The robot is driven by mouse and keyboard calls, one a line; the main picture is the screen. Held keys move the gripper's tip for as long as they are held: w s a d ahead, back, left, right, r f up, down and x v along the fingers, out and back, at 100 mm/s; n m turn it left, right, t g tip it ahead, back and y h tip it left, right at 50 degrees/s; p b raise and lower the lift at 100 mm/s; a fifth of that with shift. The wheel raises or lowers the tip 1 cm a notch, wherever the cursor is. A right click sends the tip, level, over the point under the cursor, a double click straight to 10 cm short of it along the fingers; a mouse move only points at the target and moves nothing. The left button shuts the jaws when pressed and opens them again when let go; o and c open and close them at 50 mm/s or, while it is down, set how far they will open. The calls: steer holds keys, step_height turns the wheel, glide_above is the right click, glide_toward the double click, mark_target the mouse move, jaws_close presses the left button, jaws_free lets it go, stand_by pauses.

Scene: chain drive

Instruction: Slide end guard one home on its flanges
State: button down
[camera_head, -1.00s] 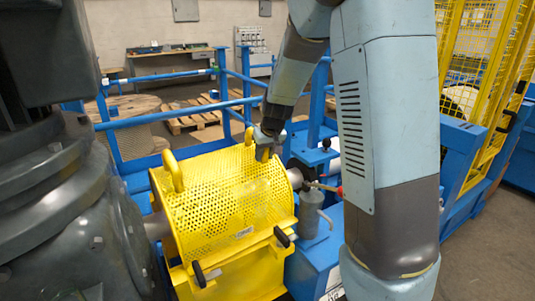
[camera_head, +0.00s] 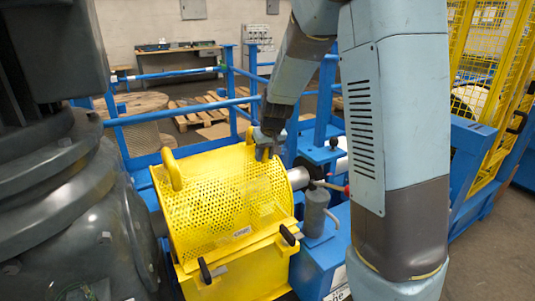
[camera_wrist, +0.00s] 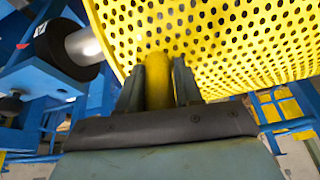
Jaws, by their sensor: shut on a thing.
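The end guard (camera_head: 225,205) is a yellow perforated half-drum cover in the head view, with two yellow loop handles on top. It sits on a yellow box-shaped base (camera_head: 240,268), and I cannot tell whether its flanges are fully seated. My gripper (camera_head: 265,155) is shut on the guard's right-hand handle. In the wrist view my gripper's fingers (camera_wrist: 157,88) stand either side of the yellow handle (camera_wrist: 158,80), with the perforated sheet (camera_wrist: 225,40) just beyond. The left handle (camera_head: 172,170) is free.
Black latches (camera_head: 288,235) show at the base's front edge. A silver shaft (camera_head: 298,178) and a grey cylinder (camera_head: 315,215) with a red-tipped lever stand just right of the guard. Blue rails (camera_head: 180,117) run behind; a yellow mesh fence (camera_head: 485,75) is at right.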

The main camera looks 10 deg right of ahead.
steer(key=shift+a, duration=0.15)
steer(key=c, duration=0.7)
jaws_free()
steer(key=v, duration=1.2)
steer(key=shift+m+t+h, duration=0.5)
steer(key=shift+m+t, duration=0.2)
steer(key=shift+m, duration=0.2)
steer(key=s+d+r, duration=0.1)
steer(key=s+d, duration=0.1)
steer(key=s, duration=0.7)
steer(key=s+d+r, duration=0.2)
steer(key=s, duration=0.8)
steer(key=s+d+r, duration=0.1)
steer(key=s+r, duration=0.1)
steer(key=s, duration=0.7)
steer(key=shift+s+d+r, duration=0.1)
steer(key=shift+s+d, duration=0.2)
steer(key=shift+d, duration=0.1)
